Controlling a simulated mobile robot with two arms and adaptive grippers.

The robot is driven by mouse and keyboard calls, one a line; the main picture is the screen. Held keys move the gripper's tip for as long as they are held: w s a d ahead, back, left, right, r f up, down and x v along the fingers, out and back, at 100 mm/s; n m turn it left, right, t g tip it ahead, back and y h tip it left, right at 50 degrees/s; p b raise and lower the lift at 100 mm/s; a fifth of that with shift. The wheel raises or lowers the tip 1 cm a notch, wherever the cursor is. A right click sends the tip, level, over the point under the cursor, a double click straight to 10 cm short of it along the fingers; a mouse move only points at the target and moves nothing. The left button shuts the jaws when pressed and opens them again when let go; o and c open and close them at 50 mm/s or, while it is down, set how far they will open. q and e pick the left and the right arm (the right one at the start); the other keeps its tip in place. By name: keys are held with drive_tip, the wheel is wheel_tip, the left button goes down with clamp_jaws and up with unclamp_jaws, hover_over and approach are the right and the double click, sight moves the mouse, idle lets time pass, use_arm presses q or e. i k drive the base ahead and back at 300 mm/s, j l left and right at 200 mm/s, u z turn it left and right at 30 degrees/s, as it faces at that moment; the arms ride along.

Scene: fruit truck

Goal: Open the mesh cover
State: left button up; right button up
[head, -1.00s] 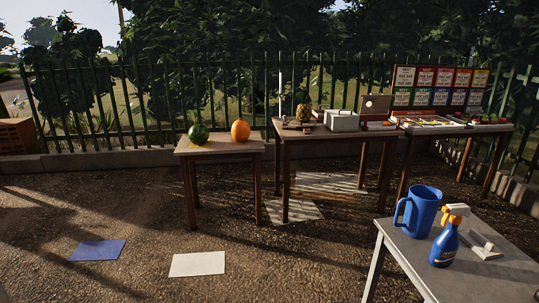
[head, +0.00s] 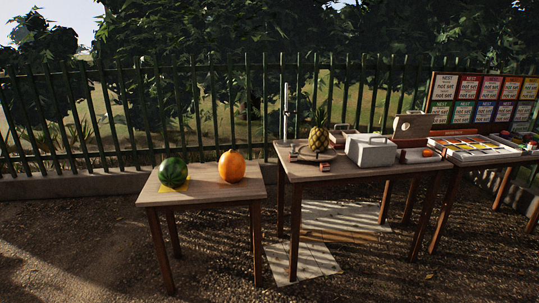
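I cannot make out a mesh cover in the head view. A light grey box (head: 371,151) with a handle on top stands on the middle wooden table (head: 350,171); I cannot tell whether it has any mesh. A pineapple (head: 318,138) stands on a round plate or board to its left. Neither of my grippers is in view.
A smaller wooden table (head: 205,189) at the left holds a watermelon (head: 173,172) and an orange fruit (head: 232,167). A tray (head: 474,148) with coloured sections and a board of coloured signs (head: 481,100) are at the right. The ground in front is clear.

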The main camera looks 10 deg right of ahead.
sight(368, 149)
drive_tip(key=i+l, duration=0.1)
drive_tip(key=i, duration=0.5)
drive_tip(key=i+l, duration=0.1)
drive_tip(key=i, duration=0.55)
drive_tip(key=i+l, duration=0.1)
drive_tip(key=i, duration=0.5)
drive_tip(key=i+l, duration=0.15)
drive_tip(key=l, duration=0.2)
drive_tip(key=i+l, duration=0.15)
drive_tip(key=l, duration=0.2)
drive_tip(key=i+l, duration=0.2)
drive_tip(key=l, duration=0.15)
drive_tip(key=i+l, duration=0.15)
drive_tip(key=l, duration=0.25)
